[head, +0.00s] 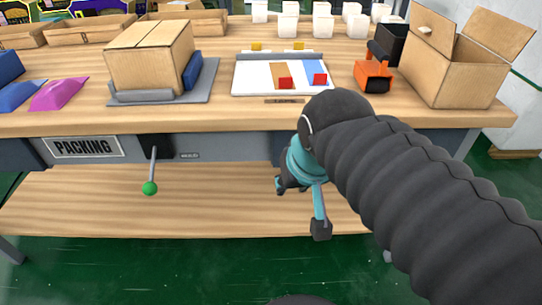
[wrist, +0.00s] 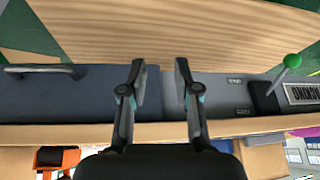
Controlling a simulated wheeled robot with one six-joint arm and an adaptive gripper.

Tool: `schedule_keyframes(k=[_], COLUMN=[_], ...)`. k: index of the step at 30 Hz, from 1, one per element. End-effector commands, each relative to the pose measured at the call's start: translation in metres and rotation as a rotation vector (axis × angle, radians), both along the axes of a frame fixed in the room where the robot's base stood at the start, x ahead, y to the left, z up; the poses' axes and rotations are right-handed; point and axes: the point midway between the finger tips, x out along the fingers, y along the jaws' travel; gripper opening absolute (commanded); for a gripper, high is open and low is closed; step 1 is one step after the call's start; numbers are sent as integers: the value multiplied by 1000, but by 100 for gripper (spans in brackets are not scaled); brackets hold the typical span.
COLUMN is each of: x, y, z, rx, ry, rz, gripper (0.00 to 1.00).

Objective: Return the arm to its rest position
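My gripper (head: 300,207) hangs in front of the packing table's front edge (head: 230,122) in the head view, at the end of my dark ribbed arm. In the wrist view my gripper (wrist: 160,75) shows two fingers spread apart with nothing between them, so it is open and empty. Behind the fingers in that view are the table's dark blue-grey front (wrist: 80,95) and the wooden lower shelf (wrist: 180,35). My arm hides part of the table's right side in the head view.
A green-knobbed lever (head: 150,187) sticks out below the tabletop near the PACKING sign (head: 83,147). On top stand a closed carton (head: 148,62), a white tray (head: 245,82), an orange tape dispenser (head: 373,76) and an open carton (head: 450,70). Green floor (head: 120,270) lies in front.

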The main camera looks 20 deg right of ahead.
Motion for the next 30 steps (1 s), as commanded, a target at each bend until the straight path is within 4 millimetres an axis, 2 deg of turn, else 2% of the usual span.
schedule_keyframes(k=[3,6,30], x=[-12,-15,-15], y=[3,4,4], z=[-19,-25,-25], rx=[-31,-42,-42], ry=[-20,-27,-25], rz=[73,97,97], gripper=[31,31,31])
